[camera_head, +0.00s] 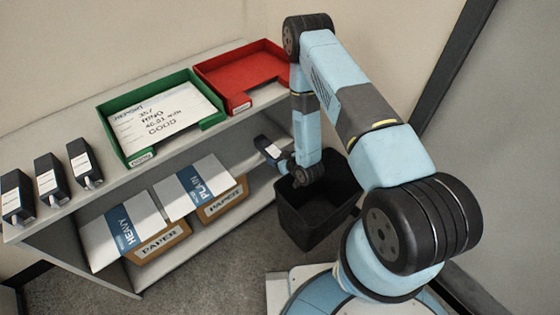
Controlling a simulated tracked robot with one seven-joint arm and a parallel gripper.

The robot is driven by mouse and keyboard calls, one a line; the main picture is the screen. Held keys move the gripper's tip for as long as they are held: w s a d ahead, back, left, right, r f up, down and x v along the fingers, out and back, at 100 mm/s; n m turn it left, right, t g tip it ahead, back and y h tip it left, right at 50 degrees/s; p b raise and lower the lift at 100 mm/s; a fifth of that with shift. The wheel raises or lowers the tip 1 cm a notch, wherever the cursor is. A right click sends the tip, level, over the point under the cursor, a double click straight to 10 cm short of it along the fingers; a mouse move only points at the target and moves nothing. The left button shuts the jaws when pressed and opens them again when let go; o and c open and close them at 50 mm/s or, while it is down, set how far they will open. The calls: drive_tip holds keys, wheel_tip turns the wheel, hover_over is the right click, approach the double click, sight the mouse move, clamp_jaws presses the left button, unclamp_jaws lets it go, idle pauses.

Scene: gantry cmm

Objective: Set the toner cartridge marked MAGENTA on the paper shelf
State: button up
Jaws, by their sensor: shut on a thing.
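A dark toner cartridge (266,148) with a pale label is in my gripper (281,163), which is shut on it. Its marking is too small to read. The cartridge is tilted, in front of the right part of the shelving unit. I cannot tell whether it touches anything. The paper shelf (258,189) is the lower level, with a ream marked HEAVY (110,232) and a ream marked PLAIN (196,185). Several other dark cartridges (52,180) stand on the unit's top at the left; their markings are unreadable.
Brown boxes (180,233) marked PAPER sit by the reams. A green tray (124,143) holding a written sheet and a red tray (222,96) stand on the top. A black bin (318,212) is below my gripper. The lower shelf's right end looks clear.

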sight(270, 147)
drive_tip(key=shift+w+a+f, duration=0.3)
drive_tip(key=shift+w+a, duration=1.3)
drive_tip(key=shift+w, duration=0.8)
drive_tip(key=shift+w+a+f, duration=0.25)
drive_tip(key=shift+w+a, duration=1.35)
drive_tip(key=shift+w, duration=0.75)
drive_tip(key=shift+w+a+f, duration=0.3)
drive_tip(key=shift+w+a, duration=1.3)
drive_tip(key=shift+w, duration=0.8)
drive_tip(key=shift+f, duration=1.3)
drive_tip(key=o, duration=1.5)
drive_tip(key=shift+s+d, duration=0.1)
drive_tip(key=shift+s, duration=0.1)
drive_tip(key=shift+v, duration=6.4)
